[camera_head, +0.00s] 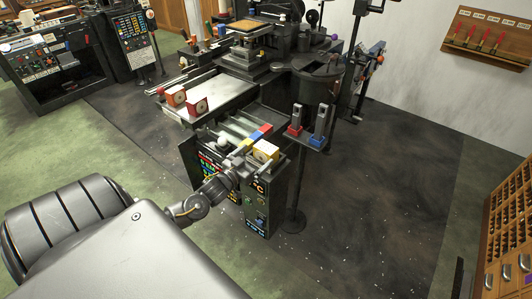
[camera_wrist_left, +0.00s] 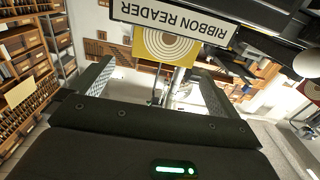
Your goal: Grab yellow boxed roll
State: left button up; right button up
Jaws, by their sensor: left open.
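The yellow boxed roll (camera_head: 265,151) sits on top of the black reader cabinet, at its right end. In the left wrist view the yellow box (camera_wrist_left: 151,44) shows a pale face with concentric rings, just beyond the fingertips and partly behind the ribbon reader label. My left gripper (camera_head: 243,158) is just left of the yellow box in the head view. In the left wrist view the left gripper (camera_wrist_left: 154,70) has its two fingers spread apart with nothing held between them. I cannot tell whether a finger touches the box. My right gripper is not in view.
The ribbon reader label (camera_wrist_left: 172,22) appears upside down in the wrist view. Two red boxed rolls (camera_head: 187,100) stand on a tray farther back left. A stand (camera_head: 308,138) with red and blue holders is to the right. Open floor (camera_head: 385,190) lies farther right.

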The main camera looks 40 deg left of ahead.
aim_at(261, 151)
pick_arm(q)
jog(key=shift+w+f, duration=0.1)
jog(key=shift+w, duration=0.95)
jog(key=shift+w+a+p, duration=0.1)
jog(key=shift+w+p, duration=0.2)
jog(key=w+p, duration=0.1)
jog(key=w, duration=0.2)
jog(key=shift+w+a+f, duration=0.1)
jog(key=shift+w, duration=0.25)
jog(key=shift+w+f, duration=0.1)
jog(key=shift+w, duration=0.35)
jog(key=shift+s, duration=0.1)
jog(key=c, duration=1.1)
